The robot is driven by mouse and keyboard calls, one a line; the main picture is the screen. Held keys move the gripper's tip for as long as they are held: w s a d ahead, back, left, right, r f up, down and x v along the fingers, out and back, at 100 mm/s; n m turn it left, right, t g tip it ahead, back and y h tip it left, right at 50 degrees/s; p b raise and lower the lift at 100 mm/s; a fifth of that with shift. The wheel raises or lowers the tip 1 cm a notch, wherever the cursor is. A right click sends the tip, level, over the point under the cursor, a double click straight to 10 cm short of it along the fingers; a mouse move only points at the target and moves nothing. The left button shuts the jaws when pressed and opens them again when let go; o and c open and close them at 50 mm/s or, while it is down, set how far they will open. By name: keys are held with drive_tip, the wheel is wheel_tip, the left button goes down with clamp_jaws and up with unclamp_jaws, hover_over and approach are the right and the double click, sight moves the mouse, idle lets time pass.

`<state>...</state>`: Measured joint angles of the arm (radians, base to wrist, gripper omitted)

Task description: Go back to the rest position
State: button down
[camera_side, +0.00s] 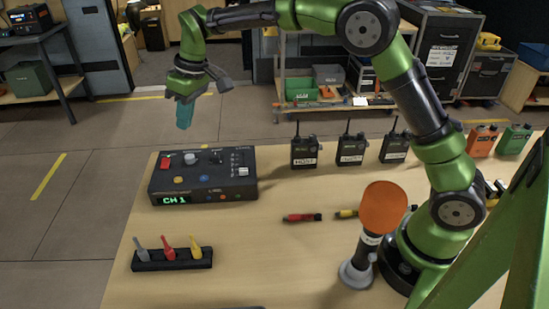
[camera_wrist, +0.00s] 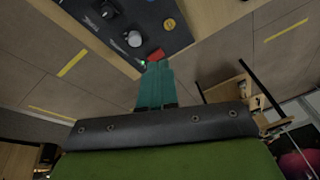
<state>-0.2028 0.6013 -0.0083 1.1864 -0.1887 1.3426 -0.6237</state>
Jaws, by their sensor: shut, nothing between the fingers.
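My gripper (camera_side: 185,114) has teal fingers that point down. It is held in the air above and behind the dark control box (camera_side: 212,190), near the table's far left corner, touching nothing in the side view. The fingers also show in the wrist view (camera_wrist: 158,68), closed together with nothing between them. Part of the control box (camera_wrist: 118,22) is at the top of the wrist view, with its red button (camera_wrist: 156,54) near the fingertips in the picture. My green arm reaches across the top of the side view.
Three radios (camera_side: 350,150) stand along the table's back. Small red (camera_side: 301,217) and yellow (camera_side: 346,213) items lie mid-table. A black holder (camera_side: 171,260) with three coloured tools is at front left. A stand with an orange disc (camera_side: 384,207) is beside my base. The front-middle table (camera_side: 270,265) is clear.

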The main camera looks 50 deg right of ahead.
drive_tip(key=s+d+r+m+t, duration=0.1)
drive_tip(key=s+d+m, duration=0.1)
drive_tip(key=s, duration=0.8)
drive_tip(key=s+d+r+m+t, duration=0.2)
drive_tip(key=s+d, duration=0.3)
drive_tip(key=s, duration=0.4)
drive_tip(key=s+d+r+m+t, duration=0.2)
drive_tip(key=s+d+m, duration=0.1)
drive_tip(key=s, duration=0.7)
drive_tip(key=shift+s+d+m, duration=0.35)
drive_tip(key=shift+d+m, duration=0.05)
drive_tip(key=shift+m, duration=0.3)
